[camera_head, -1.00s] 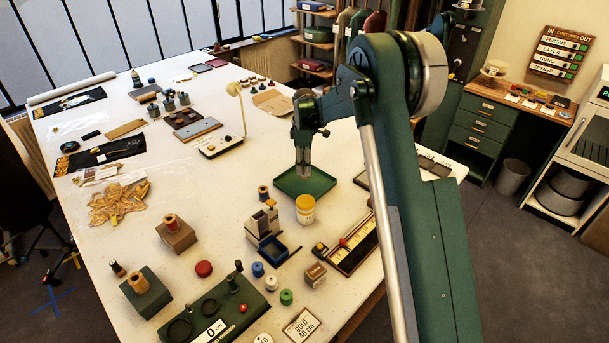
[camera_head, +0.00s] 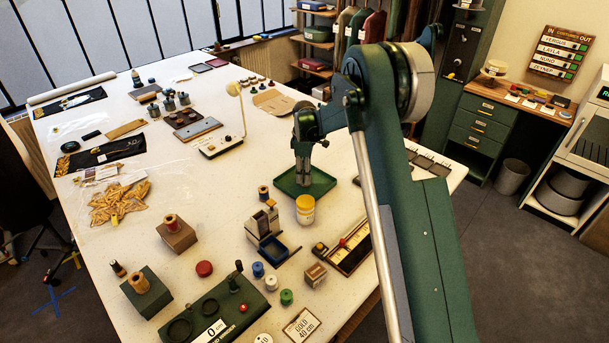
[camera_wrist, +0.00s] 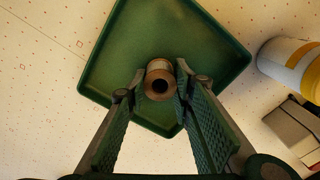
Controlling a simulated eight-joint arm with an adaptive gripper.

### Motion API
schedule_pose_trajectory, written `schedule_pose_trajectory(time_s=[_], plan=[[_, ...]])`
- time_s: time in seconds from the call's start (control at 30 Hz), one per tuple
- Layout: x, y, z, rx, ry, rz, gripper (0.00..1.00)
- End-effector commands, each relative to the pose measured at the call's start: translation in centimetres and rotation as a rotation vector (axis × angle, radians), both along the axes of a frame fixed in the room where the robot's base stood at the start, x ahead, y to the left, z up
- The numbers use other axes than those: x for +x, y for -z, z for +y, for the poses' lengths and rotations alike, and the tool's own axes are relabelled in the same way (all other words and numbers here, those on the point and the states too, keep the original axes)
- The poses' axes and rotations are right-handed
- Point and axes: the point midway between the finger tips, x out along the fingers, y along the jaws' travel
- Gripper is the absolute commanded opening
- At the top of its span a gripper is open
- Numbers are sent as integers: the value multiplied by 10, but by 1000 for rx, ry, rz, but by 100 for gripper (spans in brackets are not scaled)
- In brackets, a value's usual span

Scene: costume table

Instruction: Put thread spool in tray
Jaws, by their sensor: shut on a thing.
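The thread spool (camera_wrist: 159,78) shows end-on in the wrist view, with a tan rim and a dark centre hole. My gripper (camera_wrist: 160,88) is shut on it, with one finger on each side. The green tray (camera_wrist: 118,62) lies behind the spool in that view, so the spool is over the tray. I cannot tell whether the spool touches the tray floor. In the head view my gripper (camera_head: 302,183) points down into the green tray (camera_head: 322,188); the spool is hidden there by the fingers.
A yellow-and-white jar (camera_head: 305,209) stands just in front of the tray. A grey block holder with a blue bin (camera_head: 273,247) is nearer. Several small spools, such as a blue one (camera_head: 258,269), stand towards the front.

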Motion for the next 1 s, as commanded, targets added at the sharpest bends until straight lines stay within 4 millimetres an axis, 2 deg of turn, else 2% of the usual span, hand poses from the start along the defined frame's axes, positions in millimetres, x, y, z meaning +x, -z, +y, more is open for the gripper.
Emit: schedule_pose_trajectory(time_s=[0.37,0.4,0.5,1.0], plan=[[0,4,0,0,0,0,12],[0,3,0,0,0,0,28],[0,3,0,0,0,0,39],[0,-1,0,0,0,0,39]])
